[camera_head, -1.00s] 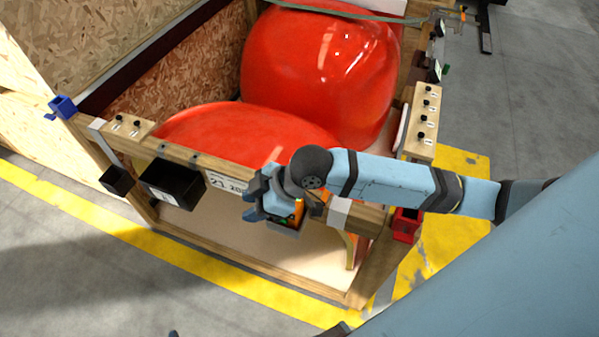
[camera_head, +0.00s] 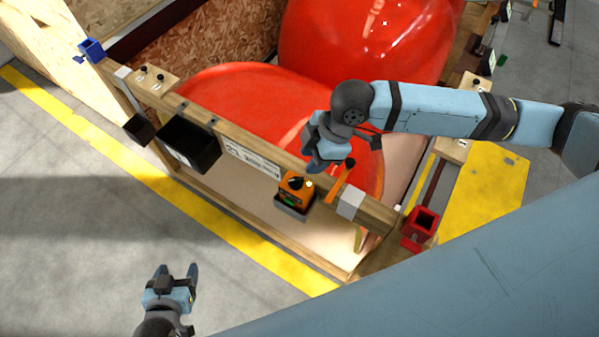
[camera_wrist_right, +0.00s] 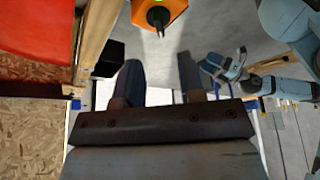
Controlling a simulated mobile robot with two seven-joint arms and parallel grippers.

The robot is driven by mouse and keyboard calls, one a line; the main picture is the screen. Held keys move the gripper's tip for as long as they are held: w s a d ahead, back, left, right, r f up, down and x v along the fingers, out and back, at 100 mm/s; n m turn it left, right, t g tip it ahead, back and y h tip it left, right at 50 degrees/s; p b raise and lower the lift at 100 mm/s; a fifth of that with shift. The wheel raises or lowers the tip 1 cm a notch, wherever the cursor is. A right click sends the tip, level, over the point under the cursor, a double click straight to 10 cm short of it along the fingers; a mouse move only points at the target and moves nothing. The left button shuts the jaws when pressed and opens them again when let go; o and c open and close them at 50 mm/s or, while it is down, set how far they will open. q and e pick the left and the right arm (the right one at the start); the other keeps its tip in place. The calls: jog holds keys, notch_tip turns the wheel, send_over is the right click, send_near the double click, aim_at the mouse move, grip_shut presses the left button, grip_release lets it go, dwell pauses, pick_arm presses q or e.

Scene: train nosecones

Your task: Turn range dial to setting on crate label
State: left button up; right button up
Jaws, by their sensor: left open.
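The orange device (camera_head: 292,190) with a black dial (camera_head: 296,183) and a small green light sits in a grey holder on the crate's front rail. It also shows at the top of the right wrist view (camera_wrist_right: 160,13), its dark pointed knob toward me. The white crate label (camera_head: 252,159) is on the rail left of it; part of its print shows, too small to read surely. My right gripper (camera_head: 318,163) is above and behind the device, apart from it; its fingers stand apart and empty in the wrist view. My left gripper (camera_head: 178,272) is open and empty, low in front of the crate.
A black bin (camera_head: 190,145) and a red bin (camera_head: 420,229) hang on the crate. Large red nosecones (camera_head: 250,100) fill it. An orange-handled tool (camera_head: 342,180) stands by the device. The floor in front is clear.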

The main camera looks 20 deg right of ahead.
aim_at(298, 179)
jog(key=x, duration=0.8)
jog(key=shift+p, duration=0.35)
jog(key=shift+c, duration=0.2)
grip_shut()
